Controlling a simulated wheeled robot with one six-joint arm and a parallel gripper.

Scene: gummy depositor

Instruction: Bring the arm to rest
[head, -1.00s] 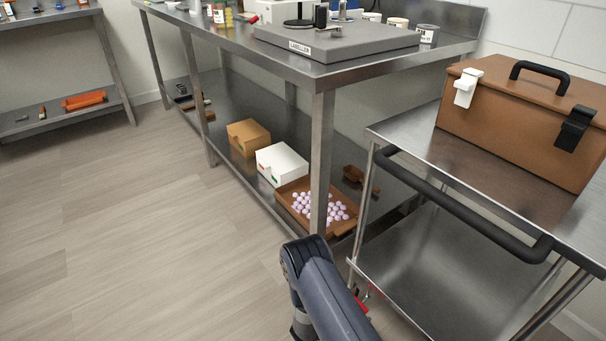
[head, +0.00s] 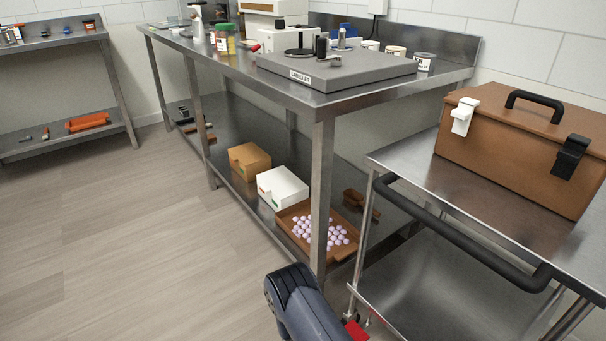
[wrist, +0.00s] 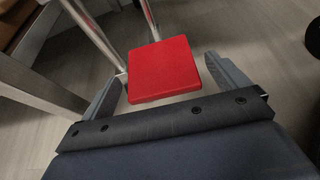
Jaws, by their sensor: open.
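My gripper (wrist: 164,68) shows in the wrist view with its two grey fingers spread wide apart. A flat red pad (wrist: 165,72) appears between and beyond the fingers, by the foot of a metal post. I cannot tell how far it is from the fingers; no finger is seen closed on it. In the head view my dark arm (head: 303,305) reaches in from the bottom edge, beside the cart's front leg. My gripper does not show clearly there. A bit of red (head: 355,330) shows at the arm's right side.
A steel cart (head: 420,185) with a black handle and a brown case (head: 520,150) stands close on the right. A steel workbench (head: 290,92) stands ahead, with boxes and a tray of pale balls on its lower shelf. The floor (head: 120,240) at left is clear.

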